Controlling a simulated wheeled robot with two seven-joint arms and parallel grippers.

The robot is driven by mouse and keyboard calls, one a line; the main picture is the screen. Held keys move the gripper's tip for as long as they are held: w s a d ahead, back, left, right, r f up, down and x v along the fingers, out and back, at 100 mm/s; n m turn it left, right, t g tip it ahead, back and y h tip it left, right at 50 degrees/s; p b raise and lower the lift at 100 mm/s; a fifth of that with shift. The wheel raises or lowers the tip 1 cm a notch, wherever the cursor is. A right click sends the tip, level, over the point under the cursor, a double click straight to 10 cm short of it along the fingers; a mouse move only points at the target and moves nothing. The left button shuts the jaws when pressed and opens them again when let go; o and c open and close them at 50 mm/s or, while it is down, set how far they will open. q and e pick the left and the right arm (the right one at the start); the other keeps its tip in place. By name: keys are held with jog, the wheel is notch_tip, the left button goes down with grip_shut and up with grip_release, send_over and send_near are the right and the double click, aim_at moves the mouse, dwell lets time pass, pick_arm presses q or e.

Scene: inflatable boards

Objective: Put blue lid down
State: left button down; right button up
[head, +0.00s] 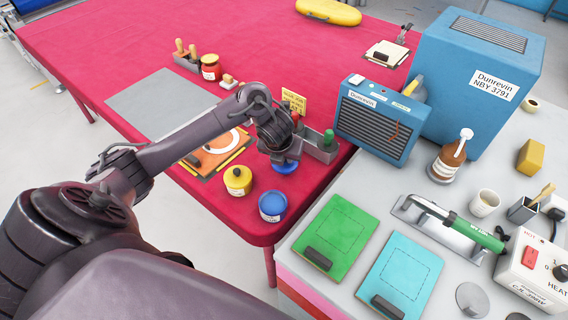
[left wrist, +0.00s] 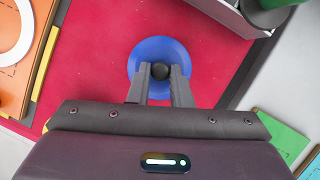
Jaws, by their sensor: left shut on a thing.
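The blue lid (left wrist: 160,53) is a round disc with a black knob (left wrist: 160,71) in its centre. My left gripper (left wrist: 160,80) is shut on that knob, with one finger on each side. In the head view the lid (head: 285,168) is under my left gripper (head: 285,157), over the red table near its right edge. I cannot tell whether it touches the table. The blue jar (head: 272,207) stands in front of it near the table's front corner, without a lid on top. My right gripper is not in view.
A yellow jar (head: 237,180) with its lid on stands left of the blue jar. An orange board (head: 212,152) lies behind it. A grey tray (head: 322,150) with a green-topped item is right of the lid. The grey bench (head: 296,236) adjoins on the right.

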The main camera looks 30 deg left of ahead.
pick_arm(q)
notch_tip(320, 180, down, 3)
jog(key=shift+r, duration=0.15)
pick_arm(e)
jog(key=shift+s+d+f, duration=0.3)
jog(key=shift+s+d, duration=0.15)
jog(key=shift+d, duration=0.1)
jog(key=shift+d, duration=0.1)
pick_arm(q)
jog(key=shift+f+b, duration=0.3)
jog(key=shift+b, duration=0.05)
jog(key=c, duration=1.3)
grip_release()
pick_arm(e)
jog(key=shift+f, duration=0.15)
